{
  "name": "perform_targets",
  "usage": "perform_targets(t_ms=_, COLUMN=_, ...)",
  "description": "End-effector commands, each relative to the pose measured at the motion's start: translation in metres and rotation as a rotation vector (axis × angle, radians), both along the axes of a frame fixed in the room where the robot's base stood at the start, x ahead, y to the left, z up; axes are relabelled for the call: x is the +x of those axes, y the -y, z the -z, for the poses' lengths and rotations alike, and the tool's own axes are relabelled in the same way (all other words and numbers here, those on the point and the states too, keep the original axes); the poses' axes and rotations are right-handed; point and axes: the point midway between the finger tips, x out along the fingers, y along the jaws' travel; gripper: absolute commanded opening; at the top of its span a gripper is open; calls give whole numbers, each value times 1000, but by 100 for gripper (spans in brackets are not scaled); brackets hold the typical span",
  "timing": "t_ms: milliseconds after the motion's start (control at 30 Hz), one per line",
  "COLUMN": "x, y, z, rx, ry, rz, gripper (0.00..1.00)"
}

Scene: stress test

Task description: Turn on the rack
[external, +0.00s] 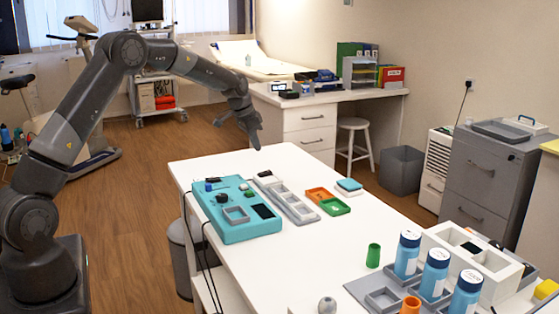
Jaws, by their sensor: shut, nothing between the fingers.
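A teal box (237,232) lies flat on the white table (330,235), with small dark, blue and green parts, a black panel and a grey square frame on top. A grey rack (300,217) with compartments lies along its right side, with small parts at its far end. Which of these is the rack to turn on, and whether it is on, I cannot tell. My gripper (257,142) is shut and empty, pointing down above the far edge of the table, apart from the teal box and the grey rack.
Orange (318,194) and green (335,206) trays lie right of the grey rack. Several blue bottles, a green cup (373,256) and a white box (475,258) stand at the near right. Cables hang over the table's left edge. The table's middle is clear.

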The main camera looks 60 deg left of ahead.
Motion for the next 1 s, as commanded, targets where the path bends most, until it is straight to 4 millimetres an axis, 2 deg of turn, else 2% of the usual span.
perform_targets(t_ms=100, x=-12, y=0, z=-22, rx=1, ry=1, rz=-1, gripper=0)
perform_targets(t_ms=300, x=-24, y=0, z=-43, rx=-1, ry=-1, rz=1, gripper=0)
perform_targets(t_ms=767, x=-28, y=1, z=-49, rx=-1, ry=-1, rz=1, gripper=0)
perform_targets(t_ms=867, x=-30, y=9, z=-56, rx=2, ry=1, rz=3, gripper=0)
perform_targets(t_ms=1000, x=-42, y=40, z=-85, rx=14, ry=8, rz=10, gripper=0)
